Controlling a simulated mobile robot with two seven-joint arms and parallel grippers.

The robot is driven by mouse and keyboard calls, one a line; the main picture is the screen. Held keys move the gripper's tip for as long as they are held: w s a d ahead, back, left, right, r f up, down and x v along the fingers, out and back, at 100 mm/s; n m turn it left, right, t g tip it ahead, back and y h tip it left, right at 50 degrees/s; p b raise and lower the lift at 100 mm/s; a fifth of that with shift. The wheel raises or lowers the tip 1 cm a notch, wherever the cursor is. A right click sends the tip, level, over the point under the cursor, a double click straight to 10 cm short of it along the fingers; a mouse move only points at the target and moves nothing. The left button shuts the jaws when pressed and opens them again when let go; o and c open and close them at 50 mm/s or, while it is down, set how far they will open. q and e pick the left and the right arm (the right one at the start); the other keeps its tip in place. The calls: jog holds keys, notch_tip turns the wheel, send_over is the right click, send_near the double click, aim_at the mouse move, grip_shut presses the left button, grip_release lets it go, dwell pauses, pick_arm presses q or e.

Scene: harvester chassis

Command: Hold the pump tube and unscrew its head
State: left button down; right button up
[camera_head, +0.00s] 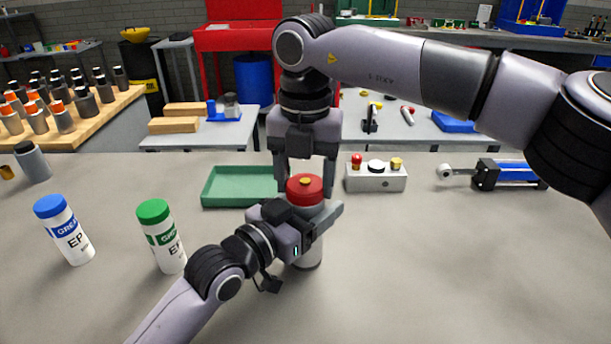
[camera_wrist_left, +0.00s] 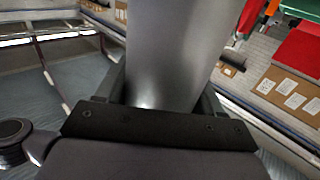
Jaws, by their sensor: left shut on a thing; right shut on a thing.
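My left gripper (camera_head: 308,216) comes in from the lower left and is shut around the tube's body below the head. In the left wrist view the grey tube (camera_wrist_left: 170,50) fills the space between the fingers (camera_wrist_left: 160,95). My right gripper (camera_head: 305,183) points straight down from above, its fingers on either side of the red head, shut on it. Part of the tube is hidden behind the left gripper.
A green tray (camera_head: 232,187) lies just behind and left of the tube. A grey block with coloured knobs (camera_head: 376,181) and a blue cylinder part (camera_head: 505,174) are to the right. Blue-capped (camera_head: 64,230) and green-capped (camera_head: 161,237) bottles stand left. The table's front right is clear.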

jog(key=n, duration=0.4)
jog(key=shift+n, duration=0.4)
jog(key=o, duration=1.1)
jog(key=shift+a, duration=0.1)
jog(key=shift+o, duration=0.4)
jog(key=shift+s+a, duration=0.1)
jog(key=shift+a, duration=0.05)
jog(key=shift+r, duration=0.15)
